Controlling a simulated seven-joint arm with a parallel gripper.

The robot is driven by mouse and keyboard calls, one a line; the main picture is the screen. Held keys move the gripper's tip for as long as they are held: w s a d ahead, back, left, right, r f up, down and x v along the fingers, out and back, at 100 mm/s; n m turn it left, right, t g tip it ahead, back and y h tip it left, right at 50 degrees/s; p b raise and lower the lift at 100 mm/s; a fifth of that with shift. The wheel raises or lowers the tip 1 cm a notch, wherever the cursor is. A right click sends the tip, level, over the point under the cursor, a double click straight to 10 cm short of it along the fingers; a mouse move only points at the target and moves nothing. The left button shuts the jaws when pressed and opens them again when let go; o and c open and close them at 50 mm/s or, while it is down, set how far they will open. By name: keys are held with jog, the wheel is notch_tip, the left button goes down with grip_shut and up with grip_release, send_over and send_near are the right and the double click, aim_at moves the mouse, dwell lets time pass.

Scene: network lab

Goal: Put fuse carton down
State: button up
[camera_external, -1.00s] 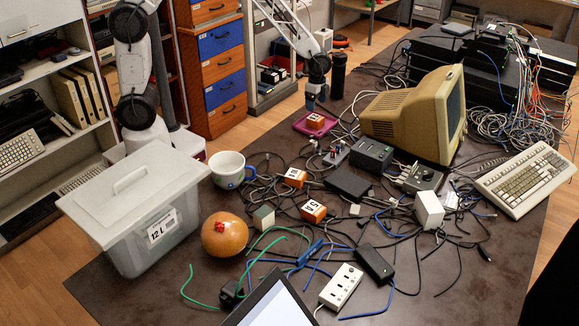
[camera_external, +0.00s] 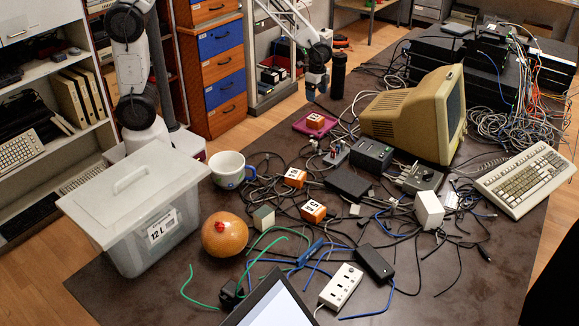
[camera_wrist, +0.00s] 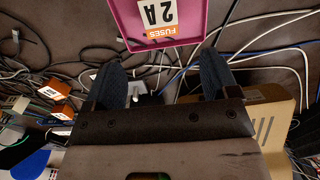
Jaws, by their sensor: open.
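The fuse carton (camera_external: 316,121), small, orange and white, rests on the magenta tray (camera_external: 299,127) at the back of the table. In the wrist view the carton (camera_wrist: 158,17), labelled "2A" and "FUSES", lies inside the tray (camera_wrist: 193,40) at the top edge, partly cut off. My gripper (camera_external: 317,93) is above the tray, clear of the carton. In the wrist view its two dark fingers (camera_wrist: 160,80) are apart with nothing between them.
Two other orange and white cartons (camera_external: 295,178) (camera_external: 313,211) lie among tangled cables. A beige monitor (camera_external: 405,117) stands right of the tray and a black cylinder (camera_external: 338,75) behind it. A white mug (camera_external: 229,168) and lidded bin (camera_external: 140,205) are at left.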

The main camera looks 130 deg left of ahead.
dwell(0.4)
jog(key=d+r+t, duration=0.1)
jog(key=d+r, duration=0.7)
jog(key=d, duration=0.5)
jog(key=d+r, duration=0.8)
jog(key=d, duration=0.5)
jog(key=s+d+r, duration=0.3)
jog(key=s+d, duration=0.6)
jog(key=d, duration=0.2)
jog(key=s+d+r+t, duration=0.1)
jog(key=s+d+r, duration=0.2)
jog(key=s+d, duration=0.7)
jog(key=shift+s+d+r+t, duration=0.25)
jog(key=shift+d+r+t, duration=0.05)
jog(key=shift+d, duration=0.9)
